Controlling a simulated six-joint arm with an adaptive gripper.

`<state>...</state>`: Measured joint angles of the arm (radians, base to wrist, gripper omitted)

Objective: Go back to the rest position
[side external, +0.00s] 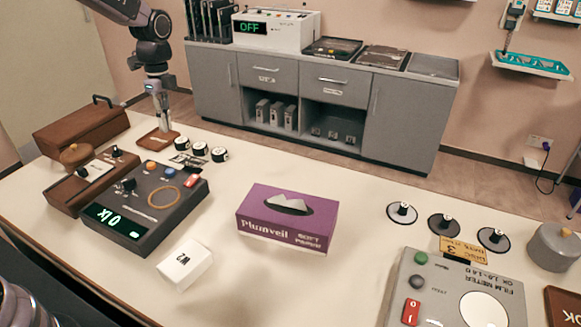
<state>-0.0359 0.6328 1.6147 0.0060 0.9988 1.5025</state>
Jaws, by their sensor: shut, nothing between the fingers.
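My gripper (160,108) hangs pointing down at the far left part of the table, above a small brown tray (148,146). Its fingers are shut and I see nothing held in them. A small light item lies in or at the tray; it is too small to make out. I cannot tell whether the fingertips touch the tray.
The white table (210,285) holds a dark device (165,235), a purple tissue box (260,228), a white box (185,263), a film meter (440,275), wooden boxes (75,130) and small black canisters (200,149). Grey cabinets (240,95) stand behind. The table's middle back is clear.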

